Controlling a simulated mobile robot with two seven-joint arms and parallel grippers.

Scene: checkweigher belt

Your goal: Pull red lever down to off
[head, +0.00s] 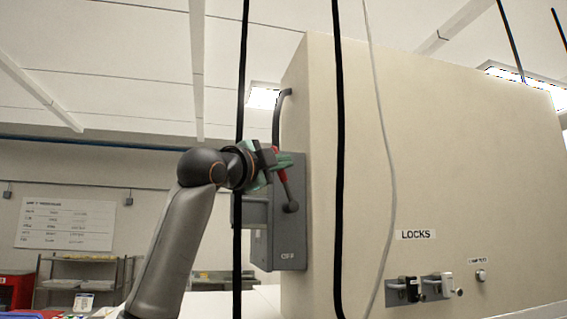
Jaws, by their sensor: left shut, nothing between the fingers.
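A grey switch box (290,240) is fixed at the left end of a large beige panel, with "OFF" lettered near its bottom. Its lever has a red grip (282,174) and a dark shaft that runs down to a pivot on the box. The lever points up, leaning slightly left. My left gripper (275,160) is shut with nothing between the fingers, at the red grip's upper end. Whether it touches the grip I cannot tell. My right gripper is not in view.
Black and white cables hang across the view.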

